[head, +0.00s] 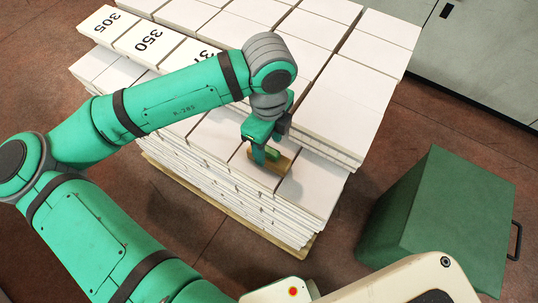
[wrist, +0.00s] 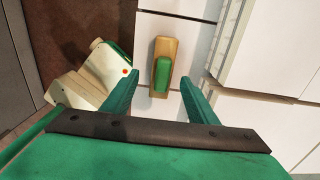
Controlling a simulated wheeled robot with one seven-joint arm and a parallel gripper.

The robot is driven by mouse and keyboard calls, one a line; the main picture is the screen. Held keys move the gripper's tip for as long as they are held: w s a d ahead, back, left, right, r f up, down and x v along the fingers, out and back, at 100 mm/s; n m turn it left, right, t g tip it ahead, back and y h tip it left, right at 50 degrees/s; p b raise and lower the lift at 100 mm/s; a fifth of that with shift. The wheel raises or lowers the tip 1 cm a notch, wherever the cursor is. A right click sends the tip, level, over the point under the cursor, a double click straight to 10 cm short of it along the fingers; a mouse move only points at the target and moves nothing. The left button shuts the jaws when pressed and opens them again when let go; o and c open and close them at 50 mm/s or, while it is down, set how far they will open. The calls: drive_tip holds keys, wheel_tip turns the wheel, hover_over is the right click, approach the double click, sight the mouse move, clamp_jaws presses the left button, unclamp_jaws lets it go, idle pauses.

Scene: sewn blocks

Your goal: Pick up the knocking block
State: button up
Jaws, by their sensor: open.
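The knocking block (wrist: 162,52) is a tan wooden block with a green grip (wrist: 162,74) on its top. It lies on the white stacked blocks, and in the head view its wooden part (head: 284,164) shows near the front corner of the stack, partly hidden by my gripper. My gripper (head: 262,158) is over it in the head view. In the wrist view my gripper (wrist: 161,82) is open, with one green finger to the left of the block and one to the right. Neither finger visibly touches it, and nothing is held.
The white stack (head: 345,95) rises one step higher behind and to the right of the block; the higher part also shows in the wrist view (wrist: 262,50). A green bin (head: 425,220) with a dark handle stands on the brown floor at right. A grey cabinet (head: 480,60) is at the back right.

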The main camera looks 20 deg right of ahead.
sight(269, 149)
drive_tip(key=shift+w+f, duration=0.2)
drive_tip(key=shift+f, duration=2.35)
drive_tip(key=shift+d, duration=0.1)
drive_tip(key=c, duration=1.3)
